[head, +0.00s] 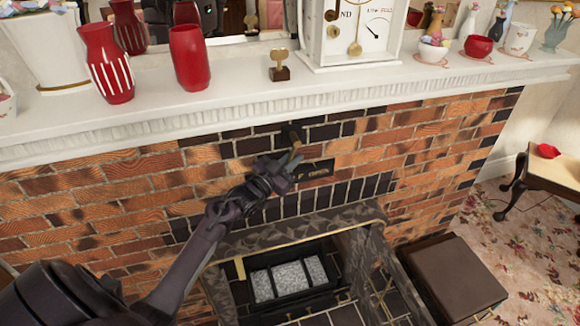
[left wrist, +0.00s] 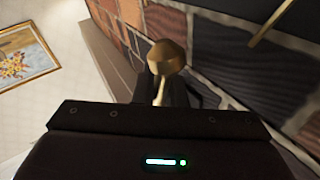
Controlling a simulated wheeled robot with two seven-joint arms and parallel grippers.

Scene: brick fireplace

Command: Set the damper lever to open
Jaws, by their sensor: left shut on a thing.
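The brass damper lever (head: 296,142) sticks out from a dark mount on the brickwork above the firebox, below the mantel. A dark plate (head: 314,173) with brass lettering lies behind it; "OPEN" can be read on its right part, and its left part is hidden by my gripper. My left gripper (head: 287,166) is shut on the lever, in front of the plate. In the left wrist view the lever's round brass knob (left wrist: 167,57) stands out beyond the dark fingers (left wrist: 175,92). My right gripper is not in view.
The white mantel (head: 235,85) juts out above my arm and carries red vases (head: 189,58), a small brass item (head: 280,65) and a white clock (head: 345,35). The firebox with a grate (head: 290,282) is below. A brown box (head: 452,280) stands at right.

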